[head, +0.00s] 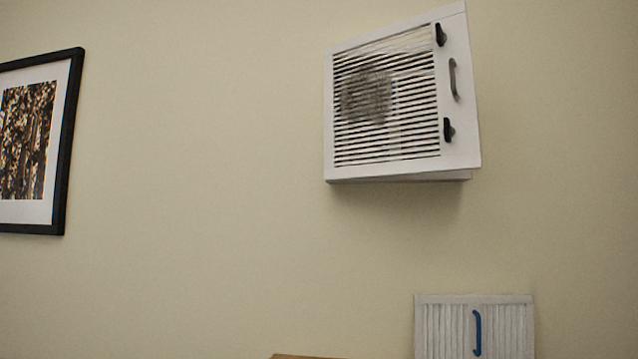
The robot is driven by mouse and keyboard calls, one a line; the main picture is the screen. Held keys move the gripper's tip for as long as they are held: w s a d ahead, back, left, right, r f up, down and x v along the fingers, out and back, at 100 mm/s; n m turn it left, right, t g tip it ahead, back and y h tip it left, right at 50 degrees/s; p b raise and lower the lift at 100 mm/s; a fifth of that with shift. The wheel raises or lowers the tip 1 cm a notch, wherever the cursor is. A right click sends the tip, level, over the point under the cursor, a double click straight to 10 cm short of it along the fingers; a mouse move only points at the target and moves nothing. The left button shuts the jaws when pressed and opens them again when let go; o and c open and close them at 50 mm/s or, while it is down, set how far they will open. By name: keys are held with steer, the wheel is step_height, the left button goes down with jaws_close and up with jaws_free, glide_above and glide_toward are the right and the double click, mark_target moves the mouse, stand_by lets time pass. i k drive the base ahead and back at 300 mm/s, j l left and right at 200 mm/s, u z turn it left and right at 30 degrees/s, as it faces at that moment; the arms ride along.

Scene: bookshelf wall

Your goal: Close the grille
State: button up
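A white louvred grille (460,130) is mounted high on the wall, right of the middle in the head view. Its slatted door is hinged at the left and stands partly open, with its right edge swung out from the wall. A grey handle (454,79) sits on its right border, between two black latches, an upper one (440,35) and a lower one (448,130). A dark round patch shows behind the slats. My gripper is not in view.
A second white slatted panel (505,326) with a blue handle (477,333) is lower on the right. A black-framed picture (69,135) hangs at the left. A brown edge (300,356) shows at the bottom. The wall between is bare.

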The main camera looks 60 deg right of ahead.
mark_target(456, 98)
steer(key=z, duration=2.15)
